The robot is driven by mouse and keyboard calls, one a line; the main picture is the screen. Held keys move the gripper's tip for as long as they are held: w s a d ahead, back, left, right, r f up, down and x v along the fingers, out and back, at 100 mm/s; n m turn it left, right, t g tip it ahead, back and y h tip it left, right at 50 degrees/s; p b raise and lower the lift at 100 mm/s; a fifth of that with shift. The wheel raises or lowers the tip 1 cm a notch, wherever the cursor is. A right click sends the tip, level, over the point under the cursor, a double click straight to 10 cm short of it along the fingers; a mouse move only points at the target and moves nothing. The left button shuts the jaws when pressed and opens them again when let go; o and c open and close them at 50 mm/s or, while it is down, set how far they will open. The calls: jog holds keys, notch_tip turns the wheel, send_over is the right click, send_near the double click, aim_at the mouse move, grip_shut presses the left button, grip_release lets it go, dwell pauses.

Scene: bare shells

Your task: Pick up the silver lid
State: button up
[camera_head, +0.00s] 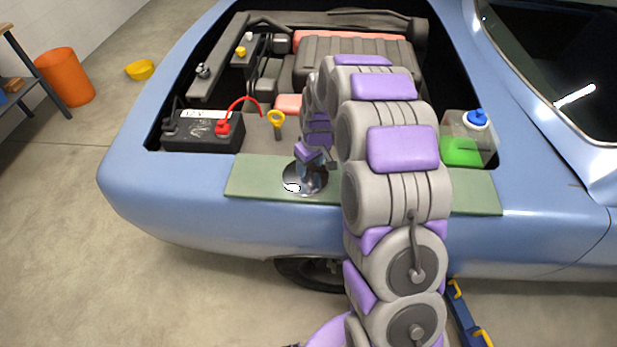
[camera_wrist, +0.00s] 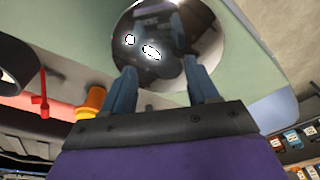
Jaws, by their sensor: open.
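The silver lid (camera_head: 304,180) is a round, shiny disc lying on the green mat (camera_head: 255,176) along the car's fender. In the wrist view the silver lid (camera_wrist: 165,45) lies just beyond the fingertips and mirrors the fingers. My gripper (camera_head: 312,172) is over the lid in the head view and hides part of it. In the wrist view my gripper (camera_wrist: 163,88) has its two blue-grey fingers spread apart with nothing between them. I cannot tell whether the fingertips touch the lid.
The open engine bay lies behind the mat, with a black battery (camera_head: 200,135) at left and a yellow-ringed dipstick (camera_head: 276,120) close behind the lid. A bottle with green fluid (camera_head: 464,150) stands at right. The mat's left part is clear.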

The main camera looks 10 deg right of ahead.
jog(key=shift+a+f, duration=0.15)
jog(key=shift+f, duration=0.4)
jog(key=shift+a, duration=1)
jog(key=shift+c, duration=0.9)
jog(key=shift+d, duration=0.65)
jog(key=c, duration=0.4)
jog(key=shift+d, duration=0.25)
jog(key=c, duration=0.4)
jog(key=shift+a, duration=0.1)
jog(key=shift+c, duration=0.4)
jog(key=shift+a, duration=0.6)
grip_shut()
